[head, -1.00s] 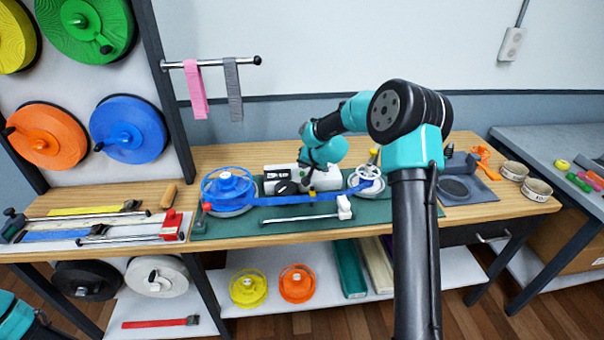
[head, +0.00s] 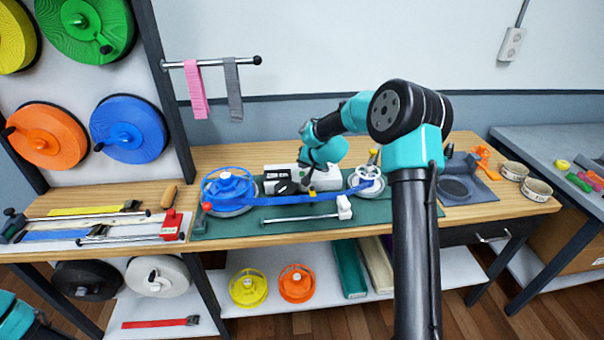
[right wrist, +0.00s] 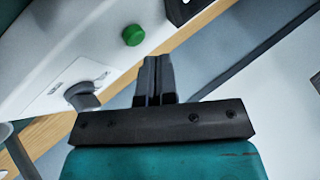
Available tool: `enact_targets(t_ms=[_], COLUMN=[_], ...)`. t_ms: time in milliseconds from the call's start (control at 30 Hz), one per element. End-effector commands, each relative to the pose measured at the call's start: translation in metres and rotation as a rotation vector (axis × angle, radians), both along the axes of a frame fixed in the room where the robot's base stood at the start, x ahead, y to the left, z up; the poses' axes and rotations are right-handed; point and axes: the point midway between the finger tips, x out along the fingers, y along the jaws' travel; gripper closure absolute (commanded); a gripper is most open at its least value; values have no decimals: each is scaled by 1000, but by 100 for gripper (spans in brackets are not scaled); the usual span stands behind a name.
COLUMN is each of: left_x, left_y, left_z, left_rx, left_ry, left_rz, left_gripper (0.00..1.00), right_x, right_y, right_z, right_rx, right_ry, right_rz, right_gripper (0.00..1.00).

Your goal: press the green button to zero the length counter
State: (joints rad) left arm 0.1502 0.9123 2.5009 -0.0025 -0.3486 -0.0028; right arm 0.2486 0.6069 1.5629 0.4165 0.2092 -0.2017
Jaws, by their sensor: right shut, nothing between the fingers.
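The green button (right wrist: 133,35) is a round cap on the white counter housing in the right wrist view. The white counter housing (head: 276,173) stands at the back of the green mat in the head view, partly behind my right arm. My right gripper (right wrist: 154,64) is shut and empty, its fingertips just short of the button in the picture and apart from it. In the head view the right gripper (head: 304,187) is small and dark in front of the housing, and the button cannot be made out there. My left gripper is out of view.
A blue strap (head: 290,199) runs from the blue reel (head: 228,188) to the white-spoked reel (head: 368,176) in front of the housing. A grey knob (right wrist: 82,95) sits on the housing near the button. A metal rod (head: 300,218) lies on the mat.

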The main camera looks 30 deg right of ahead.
Motion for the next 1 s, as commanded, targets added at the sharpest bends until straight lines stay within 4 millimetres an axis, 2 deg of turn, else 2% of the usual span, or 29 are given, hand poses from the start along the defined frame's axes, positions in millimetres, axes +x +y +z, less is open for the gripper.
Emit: enact_targets(t_ms=[1000], left_x=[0], left_y=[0], left_z=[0], left_rx=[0], left_ry=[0], left_rz=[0], left_gripper=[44], right_x=[0], right_y=[0], right_z=[-11], right_rx=[0], right_ry=[0], right_rz=[0], right_gripper=[100])
